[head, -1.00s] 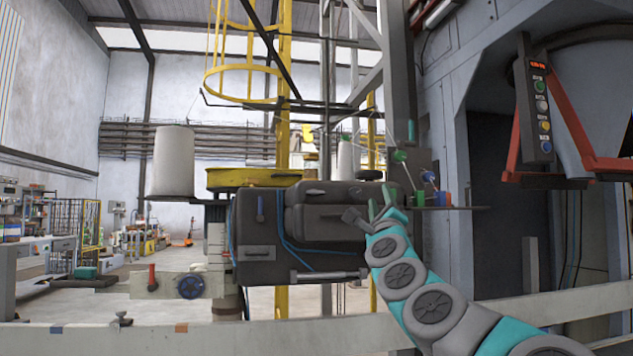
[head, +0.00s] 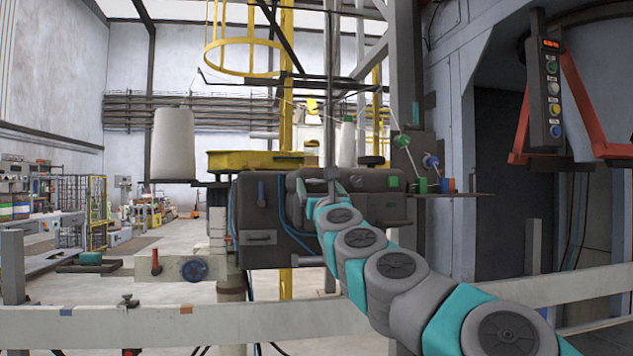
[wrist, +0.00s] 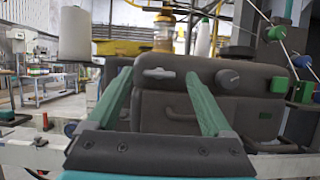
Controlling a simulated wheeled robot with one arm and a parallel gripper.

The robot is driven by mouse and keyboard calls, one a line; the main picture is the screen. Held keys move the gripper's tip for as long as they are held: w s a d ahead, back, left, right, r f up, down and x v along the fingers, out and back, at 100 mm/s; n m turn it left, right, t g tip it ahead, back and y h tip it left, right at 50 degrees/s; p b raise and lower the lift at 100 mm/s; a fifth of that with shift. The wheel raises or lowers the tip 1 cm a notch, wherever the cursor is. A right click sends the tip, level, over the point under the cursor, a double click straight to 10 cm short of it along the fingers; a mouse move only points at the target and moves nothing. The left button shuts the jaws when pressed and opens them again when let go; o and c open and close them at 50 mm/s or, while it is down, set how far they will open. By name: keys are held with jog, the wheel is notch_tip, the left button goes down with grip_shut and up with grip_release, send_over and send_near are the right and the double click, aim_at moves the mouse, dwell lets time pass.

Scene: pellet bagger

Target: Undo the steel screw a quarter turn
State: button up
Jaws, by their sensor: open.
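In the wrist view a small steel screw with a wing-shaped head (wrist: 158,73) sits on the upper front of a dark grey machine housing (wrist: 262,95). Its wings lie roughly level. My gripper (wrist: 160,82) is open, its two green fingers spread to the left and right of the screw, with nothing between them. The fingertips look short of the housing, but the exact gap cannot be told. In the head view my gripper (head: 322,195) is in front of the housing (head: 258,215), and the screw cannot be made out there.
A dark round knob (wrist: 228,77) is right of the screw, with a green block (wrist: 279,85) farther right. A dark handle (wrist: 180,108) is below. A white thread cone (head: 173,143) stands at the left. A pale rail (head: 230,325) crosses the foreground.

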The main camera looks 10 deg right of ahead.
jog(key=shift+x, duration=1.05)
jog(key=shift+c, duration=0.2)
grip_shut()
